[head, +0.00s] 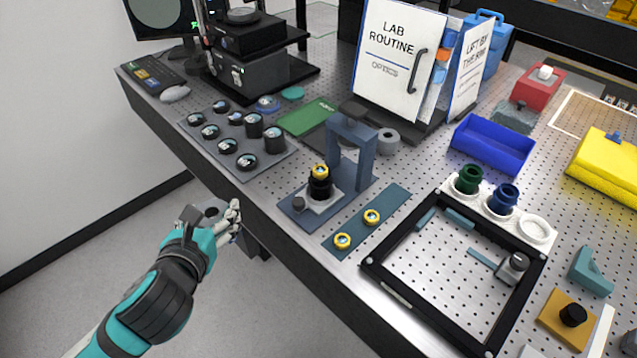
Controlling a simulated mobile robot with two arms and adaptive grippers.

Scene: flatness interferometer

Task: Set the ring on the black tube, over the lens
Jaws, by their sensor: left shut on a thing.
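The black tube (319,187) stands upright on a grey base under a blue-grey arch. A gold-rimmed round piece (320,171) with a bright centre sits at its top; I cannot tell whether it is lens, ring or both. Two similar gold-rimmed pieces, one nearer (342,241) and one farther (372,216), lie on a teal strip (392,205) right of the tube. My left gripper (236,215) is off the table's front edge, left of and apart from the tube. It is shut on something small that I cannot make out. My right gripper is not in view.
A grey tray (272,160) of several dark lens mounts lies left of the arch (352,150). A black square frame (375,285) lies to the right, with green (467,180) and blue (502,198) cups behind it. A blue bin (493,150) stands farther back.

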